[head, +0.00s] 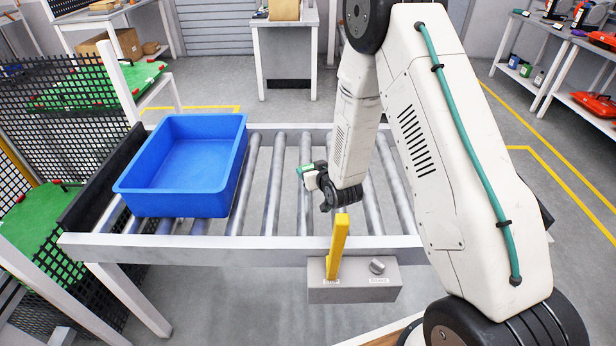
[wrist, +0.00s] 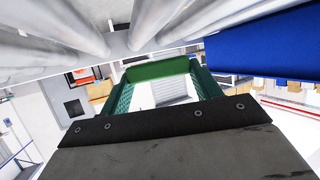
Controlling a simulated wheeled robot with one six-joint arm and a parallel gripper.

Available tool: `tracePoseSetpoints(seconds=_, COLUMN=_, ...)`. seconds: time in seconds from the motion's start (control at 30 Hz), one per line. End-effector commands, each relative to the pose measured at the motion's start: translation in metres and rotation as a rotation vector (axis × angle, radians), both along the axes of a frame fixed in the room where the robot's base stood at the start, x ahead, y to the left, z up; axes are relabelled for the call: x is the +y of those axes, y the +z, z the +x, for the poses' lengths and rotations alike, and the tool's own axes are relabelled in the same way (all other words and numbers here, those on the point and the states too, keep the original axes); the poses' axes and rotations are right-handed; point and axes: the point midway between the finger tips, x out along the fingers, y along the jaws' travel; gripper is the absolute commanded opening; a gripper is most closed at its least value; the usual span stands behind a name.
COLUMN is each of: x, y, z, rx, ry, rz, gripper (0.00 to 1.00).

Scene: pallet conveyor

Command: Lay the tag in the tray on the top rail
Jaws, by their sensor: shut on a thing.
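A blue tray (head: 178,204) stands on the rollers at the left end of the conveyor. Its inside looks empty. Part of its blue side shows at the upper right in the wrist view (wrist: 270,42). My gripper (head: 308,174) is over the middle of the conveyor, to the right of the tray and apart from it, pointing left. In the wrist view its two dark green fingers (wrist: 158,80) are shut on a flat green piece, which I take as the tag (wrist: 158,70). In the head view the tag is too small to tell clearly.
The conveyor's front rail (head: 250,243) carries a grey control box (head: 352,283) with a yellow lever (head: 338,248) standing up near my gripper. A black guard (head: 100,180) borders the tray's left side. Rollers (head: 275,185) between tray and gripper are bare.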

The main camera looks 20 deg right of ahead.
Motion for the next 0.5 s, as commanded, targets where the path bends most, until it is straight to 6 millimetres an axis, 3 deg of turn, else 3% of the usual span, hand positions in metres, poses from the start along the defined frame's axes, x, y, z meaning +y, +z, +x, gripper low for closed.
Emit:
tracePoseSetpoints(seconds=0.27, x=0.015, y=-0.004, z=0.014, rx=0.001, ry=0.0, rz=0.0, gripper=0.41)
tracePoseSetpoints(seconds=0.4, x=0.012, y=-0.03, z=0.013, rx=0.004, ry=-0.003, rz=-0.001, gripper=0.41)
tracePoseSetpoints(seconds=0.5, x=0.012, y=-0.038, z=0.013, rx=0.002, ry=-0.003, rz=0.0, gripper=0.41)
